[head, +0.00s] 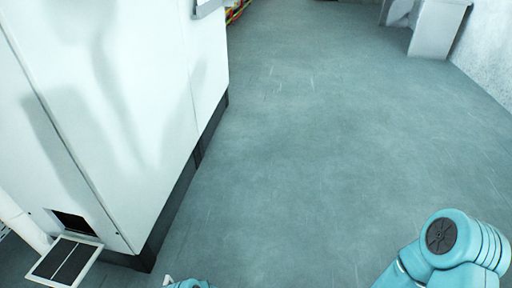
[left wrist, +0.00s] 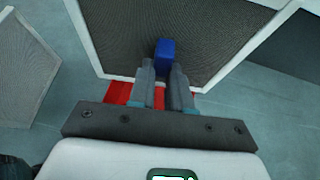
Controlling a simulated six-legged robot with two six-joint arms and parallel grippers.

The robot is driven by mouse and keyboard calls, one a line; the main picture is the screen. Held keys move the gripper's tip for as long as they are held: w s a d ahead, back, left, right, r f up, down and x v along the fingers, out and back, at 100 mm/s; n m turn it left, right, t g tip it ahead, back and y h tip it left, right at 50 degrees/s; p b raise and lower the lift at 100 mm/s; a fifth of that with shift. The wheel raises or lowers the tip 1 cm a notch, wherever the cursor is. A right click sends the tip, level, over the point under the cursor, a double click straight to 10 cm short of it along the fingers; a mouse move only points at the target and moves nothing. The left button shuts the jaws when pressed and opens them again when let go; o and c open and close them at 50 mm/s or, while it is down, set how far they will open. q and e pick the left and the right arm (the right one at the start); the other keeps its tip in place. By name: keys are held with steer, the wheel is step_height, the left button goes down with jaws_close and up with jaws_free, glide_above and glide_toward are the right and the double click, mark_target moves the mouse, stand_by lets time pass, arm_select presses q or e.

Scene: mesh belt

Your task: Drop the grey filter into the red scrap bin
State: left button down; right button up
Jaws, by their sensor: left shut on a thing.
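In the left wrist view my left gripper (left wrist: 163,72) is shut on the blue tab (left wrist: 165,51) of a filter. The filter (left wrist: 215,35) has a dark grey mesh face and a white frame, and is cut off by the top edge. A red surface (left wrist: 118,92) shows below the filter's edge, partly hidden by the fingers; I cannot tell whether it is the scrap bin. No red bin is clear in the head view. My right gripper is out of view; only a teal link of my right arm shows there.
A tall white cabinet (head: 130,100) fills the left of the head view. A white-framed dark panel (head: 65,262) sits by a dark opening (head: 75,222) at its foot. Another grey mesh panel (left wrist: 25,80) is at left in the wrist view. The grey floor (head: 300,150) is clear.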

arm_select(q)
step_height(320, 180, down, 2)
steer(key=shift+f+b, duration=0.1)
steer(key=shift+b, duration=0.4)
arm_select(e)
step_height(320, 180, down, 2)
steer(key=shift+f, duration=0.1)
arm_select(q)
steer(key=c, duration=1)
jaws_free()
steer(key=p+v, duration=0.3)
steer(key=v, duration=1.3)
steer(key=shift+d, duration=0.2)
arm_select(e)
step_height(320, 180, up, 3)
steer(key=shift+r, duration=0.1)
arm_select(q)
steer(key=shift+a, duration=0.1)
